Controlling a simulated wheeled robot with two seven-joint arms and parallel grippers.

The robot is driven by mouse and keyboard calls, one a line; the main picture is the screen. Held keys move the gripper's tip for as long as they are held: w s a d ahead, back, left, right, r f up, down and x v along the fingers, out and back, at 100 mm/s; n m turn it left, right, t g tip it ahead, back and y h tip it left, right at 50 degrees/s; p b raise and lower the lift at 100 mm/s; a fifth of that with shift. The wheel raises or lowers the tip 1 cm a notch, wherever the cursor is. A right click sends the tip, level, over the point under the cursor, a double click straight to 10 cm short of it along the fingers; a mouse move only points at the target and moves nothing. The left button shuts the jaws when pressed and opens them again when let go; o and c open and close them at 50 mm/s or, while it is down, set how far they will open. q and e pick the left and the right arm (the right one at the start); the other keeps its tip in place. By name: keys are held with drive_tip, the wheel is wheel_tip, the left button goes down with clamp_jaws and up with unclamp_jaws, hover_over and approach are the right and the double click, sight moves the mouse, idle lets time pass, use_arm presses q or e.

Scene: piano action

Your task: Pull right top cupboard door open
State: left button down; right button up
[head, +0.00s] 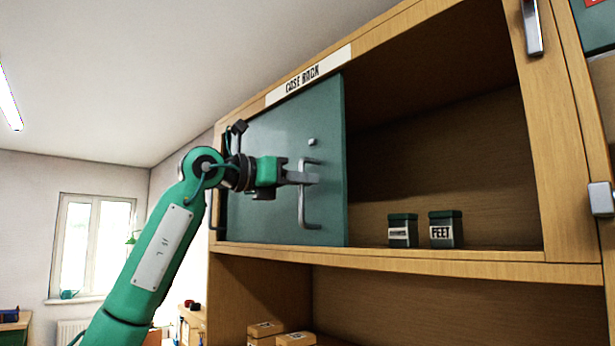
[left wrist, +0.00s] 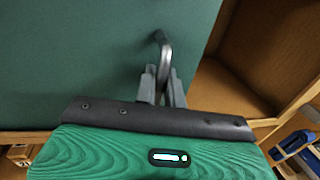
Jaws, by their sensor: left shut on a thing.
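A green cupboard door (head: 270,140) covers the left part of the top compartment, under a "CASE BACK" label. Its metal bar handle (head: 308,212) stands upright near the door's right edge. My left gripper (head: 302,178) reaches in from the left and is shut on this handle. The right part of the compartment (head: 440,150) stands uncovered. My right gripper is not in view.
Two small labelled tins, one at left (head: 402,231) and one marked "FEET" (head: 446,230), stand on the compartment floor. A wooden frame with a metal handle (head: 532,25) borders it at right. Small boxes (head: 296,339) sit lower down. A window (head: 92,245) is far left.

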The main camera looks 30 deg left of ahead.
use_arm(q)
drive_tip(key=shift+a, duration=0.1)
drive_tip(key=c, duration=1.6)
unclamp_jaws()
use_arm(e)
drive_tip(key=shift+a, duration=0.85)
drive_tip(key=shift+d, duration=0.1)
